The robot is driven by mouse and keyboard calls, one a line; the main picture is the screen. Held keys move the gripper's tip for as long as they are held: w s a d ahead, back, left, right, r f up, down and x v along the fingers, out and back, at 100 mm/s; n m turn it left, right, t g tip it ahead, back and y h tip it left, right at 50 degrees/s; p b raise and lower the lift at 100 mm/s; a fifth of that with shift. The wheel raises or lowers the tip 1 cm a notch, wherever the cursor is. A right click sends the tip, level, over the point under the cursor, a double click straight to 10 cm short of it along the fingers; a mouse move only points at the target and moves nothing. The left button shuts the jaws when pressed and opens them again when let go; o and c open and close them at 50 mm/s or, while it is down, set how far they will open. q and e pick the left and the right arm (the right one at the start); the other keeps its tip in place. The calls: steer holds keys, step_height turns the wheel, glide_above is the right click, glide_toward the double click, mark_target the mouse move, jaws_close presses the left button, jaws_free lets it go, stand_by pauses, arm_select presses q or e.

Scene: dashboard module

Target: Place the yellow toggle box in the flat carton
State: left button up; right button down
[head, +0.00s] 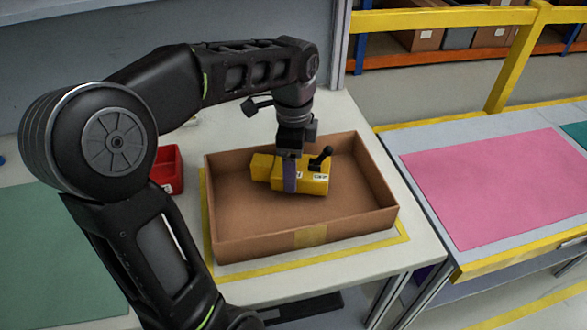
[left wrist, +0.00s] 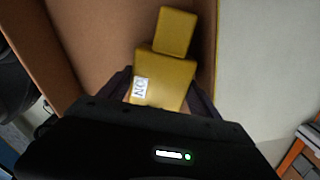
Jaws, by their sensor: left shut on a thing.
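The yellow toggle box (head: 313,184) has a black toggle lever on top and a smaller yellow block at its left end. It is inside the walls of the open flat carton (head: 265,231); I cannot tell whether it touches the floor. My left gripper (head: 290,178) comes down from above and is shut on the box. The left wrist view shows the yellow box (left wrist: 164,80) with a white ON label between the fingers (left wrist: 160,92), close to a carton wall (left wrist: 203,50). My right gripper is not in view.
The carton stands on a white table (head: 418,250) inside a yellow taped outline. A red bin (head: 168,170) stands behind my left arm. A pink mat (head: 495,185) lies on the table to the right, and a green mat (head: 50,255) lies at left. The carton's front floor is clear.

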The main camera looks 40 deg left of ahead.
arm_select(q)
steer(key=shift+f, duration=0.55)
steer(key=shift+f, duration=0.1)
steer(key=o, duration=1.3)
steer(key=shift+f, duration=0.1)
steer(key=shift+r+p, duration=0.35)
steer(key=shift+r, duration=3.6)
